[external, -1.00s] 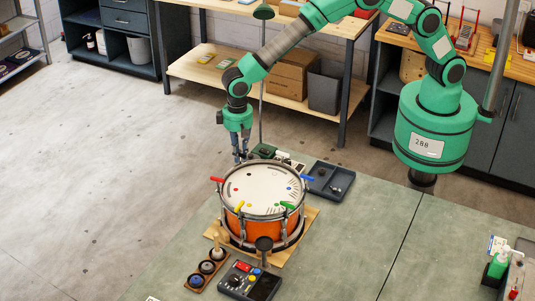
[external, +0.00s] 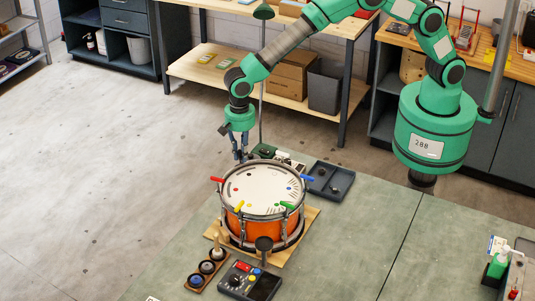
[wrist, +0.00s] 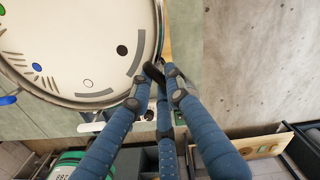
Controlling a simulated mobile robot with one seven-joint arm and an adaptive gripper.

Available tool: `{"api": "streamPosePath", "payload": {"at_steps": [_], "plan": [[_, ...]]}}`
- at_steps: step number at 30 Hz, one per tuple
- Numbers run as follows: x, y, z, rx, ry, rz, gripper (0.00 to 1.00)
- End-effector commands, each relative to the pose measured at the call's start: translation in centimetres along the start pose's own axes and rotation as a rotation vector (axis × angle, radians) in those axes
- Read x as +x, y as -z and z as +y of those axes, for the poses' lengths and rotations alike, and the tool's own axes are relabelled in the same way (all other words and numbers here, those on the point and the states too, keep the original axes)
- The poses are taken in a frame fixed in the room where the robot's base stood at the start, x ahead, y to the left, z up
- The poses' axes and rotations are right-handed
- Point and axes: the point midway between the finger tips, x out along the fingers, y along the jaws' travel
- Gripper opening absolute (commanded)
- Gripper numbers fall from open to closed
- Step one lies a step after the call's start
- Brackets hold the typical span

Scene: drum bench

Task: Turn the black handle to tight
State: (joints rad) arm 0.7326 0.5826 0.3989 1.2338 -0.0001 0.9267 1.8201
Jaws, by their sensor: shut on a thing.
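The drum (external: 236,220) has an orange shell, a white head and a metal rim, and sits on a wooden board. Red, blue, yellow and green handles show around its rim. The black handle (wrist: 153,72) is at the drum's edge in the wrist view. My gripper (wrist: 157,88) has blue ribbed fingers, and their tips are closed around this handle. In the external view my gripper (external: 240,157) points down at the far side of the drum. The handle is hidden or too small to make out there.
A dark tray (external: 331,184) lies behind the drum on the right. A control box with a dark screen (external: 264,286) and a wooden holder with round pots (external: 206,268) stand in front. A thin pole rises behind my gripper. The bench's right side is mostly clear.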

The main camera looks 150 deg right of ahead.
Motion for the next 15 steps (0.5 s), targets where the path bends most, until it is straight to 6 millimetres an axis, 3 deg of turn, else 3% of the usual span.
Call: {"api": "streamPosePath", "payload": {"at_steps": [15], "plan": [[-0.20,-0.36,0.07,0.491,0.003,-0.002,0.00]]}}
